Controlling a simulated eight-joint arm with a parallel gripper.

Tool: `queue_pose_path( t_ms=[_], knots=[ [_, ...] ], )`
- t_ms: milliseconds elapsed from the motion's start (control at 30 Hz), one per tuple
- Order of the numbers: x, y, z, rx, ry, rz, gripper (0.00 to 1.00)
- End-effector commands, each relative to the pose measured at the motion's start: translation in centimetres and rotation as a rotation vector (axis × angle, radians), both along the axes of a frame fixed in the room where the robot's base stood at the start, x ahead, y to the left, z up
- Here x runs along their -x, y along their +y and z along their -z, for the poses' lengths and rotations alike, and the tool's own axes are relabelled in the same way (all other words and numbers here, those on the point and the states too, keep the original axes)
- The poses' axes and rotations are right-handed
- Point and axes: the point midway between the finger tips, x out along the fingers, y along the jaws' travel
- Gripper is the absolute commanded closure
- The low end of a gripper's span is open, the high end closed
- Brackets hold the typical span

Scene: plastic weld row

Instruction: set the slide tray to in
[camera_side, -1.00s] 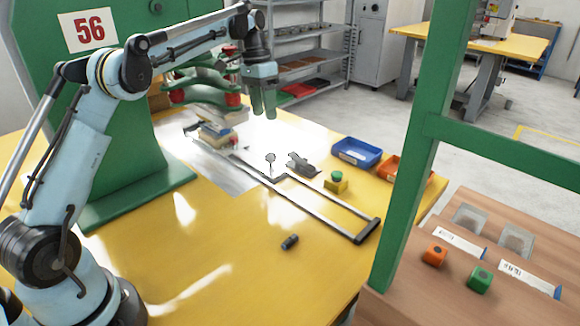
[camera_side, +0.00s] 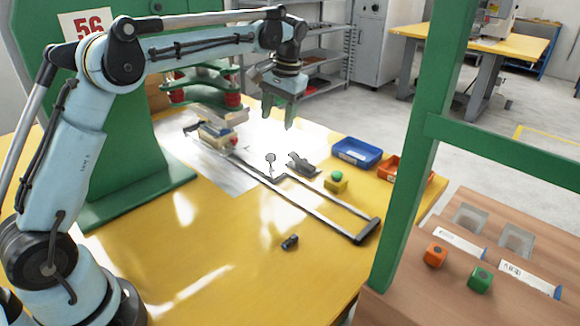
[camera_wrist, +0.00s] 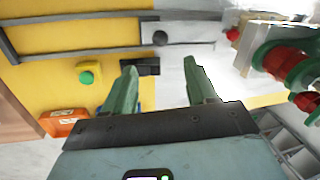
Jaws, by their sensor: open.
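The slide tray appears to be the pale block-like carriage (camera_side: 216,134) at the press end of two dark rails (camera_side: 325,205); in the wrist view its end (camera_wrist: 238,32) shows at the upper right. A round-topped knob (camera_side: 270,158) stands upright by the rails, near their middle. From above, a dark round knob (camera_wrist: 160,38) shows in the wrist view. My gripper (camera_side: 279,112) is open and empty, in the air above the far side of the rails. Its fingers (camera_wrist: 160,70) point toward the rails in the wrist view, apart from the knob.
Beside the rails are a dark clamp-like part (camera_side: 302,165), a green button on a yellow box (camera_side: 336,181), a blue bin (camera_side: 357,152) and an orange bin (camera_side: 390,168). A small dark cylinder (camera_side: 290,242) lies in front. Red-and-green press parts (camera_side: 205,88) overhang the carriage. A green post (camera_side: 415,150) stands right.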

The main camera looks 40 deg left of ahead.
Motion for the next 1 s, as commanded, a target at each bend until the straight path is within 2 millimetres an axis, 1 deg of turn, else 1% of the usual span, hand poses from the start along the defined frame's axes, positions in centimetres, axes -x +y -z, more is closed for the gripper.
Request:
queue_pose_path(
  t_ms=[167,500,600,700,800,1000],
  knots=[
    [0.1,0.5,2.0,0.001,0.0,-0.001,0.43],
    [0.3,1.6,8.1,0.002,0.001,0.0,0.43],
    [0.4,1.9,9.5,0.002,0.001,0.001,0.43],
    [0.4,2.1,10.6,0.002,0.001,0.001,0.43],
    [0.4,2.2,11.2,0.002,0.001,0.002,0.43],
    [0.4,2.3,11.5,0.002,0.001,0.002,0.43]
  ],
)
